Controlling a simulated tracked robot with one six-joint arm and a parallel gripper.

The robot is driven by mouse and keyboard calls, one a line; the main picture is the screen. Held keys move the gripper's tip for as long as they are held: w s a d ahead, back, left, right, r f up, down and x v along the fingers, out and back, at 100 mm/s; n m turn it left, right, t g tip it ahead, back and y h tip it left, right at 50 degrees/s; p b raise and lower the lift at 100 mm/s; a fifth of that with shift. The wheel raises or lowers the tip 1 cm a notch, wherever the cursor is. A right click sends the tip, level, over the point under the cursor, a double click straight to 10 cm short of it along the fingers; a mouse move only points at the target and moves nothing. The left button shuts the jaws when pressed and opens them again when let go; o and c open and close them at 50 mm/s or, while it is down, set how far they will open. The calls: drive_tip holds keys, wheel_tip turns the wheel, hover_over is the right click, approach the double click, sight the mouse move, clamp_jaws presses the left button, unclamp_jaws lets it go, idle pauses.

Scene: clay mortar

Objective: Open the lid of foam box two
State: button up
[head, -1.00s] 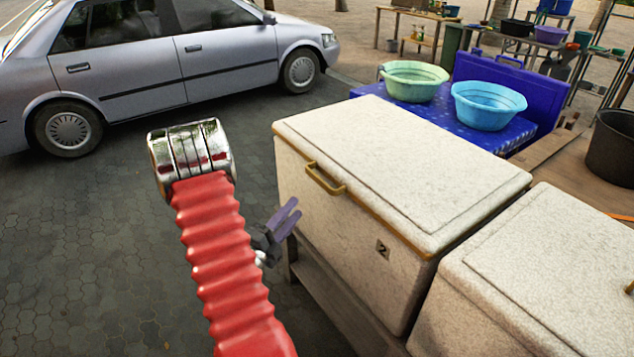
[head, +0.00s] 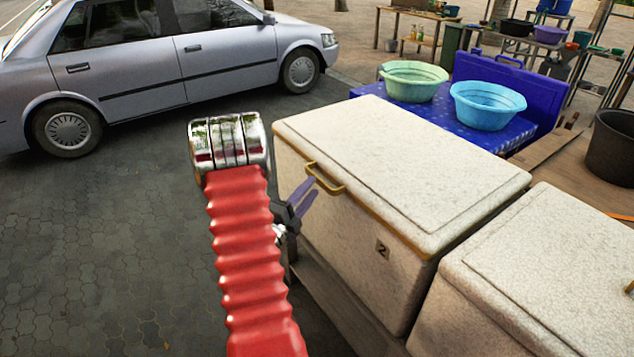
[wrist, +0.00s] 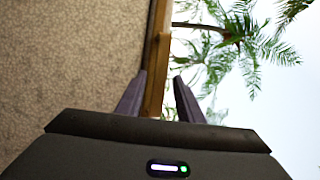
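Foam box two (head: 340,235) is a speckled off-white chest with a "2" label on its front. Its lid (head: 410,170) lies shut, with a brass-coloured handle (head: 326,180) at the front edge. My gripper (head: 309,189) is in front of the box, just below and left of the handle. The wrist view shows its two purple fingers (wrist: 160,78) apart with nothing held between them. Beyond them runs a brown strip (wrist: 157,45); I cannot tell if it is the handle or the lid's trim. The speckled box front (wrist: 70,60) fills the left there.
A second foam box (head: 540,270) stands close at the right. Behind is a blue table (head: 440,125) with a green basin (head: 412,82) and a blue basin (head: 487,105). A silver car (head: 150,60) is parked at the back left. The pavement (head: 120,230) at left is clear.

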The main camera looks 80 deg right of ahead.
sight(318, 181)
drive_tip(key=x, duration=0.4)
drive_tip(key=shift+s+d+r, duration=0.1)
drive_tip(key=shift+s+d, duration=0.05)
drive_tip(key=shift+d, duration=0.25)
drive_tip(key=shift+c, duration=0.6)
clamp_jaws()
drive_tip(key=shift+a, duration=0.15)
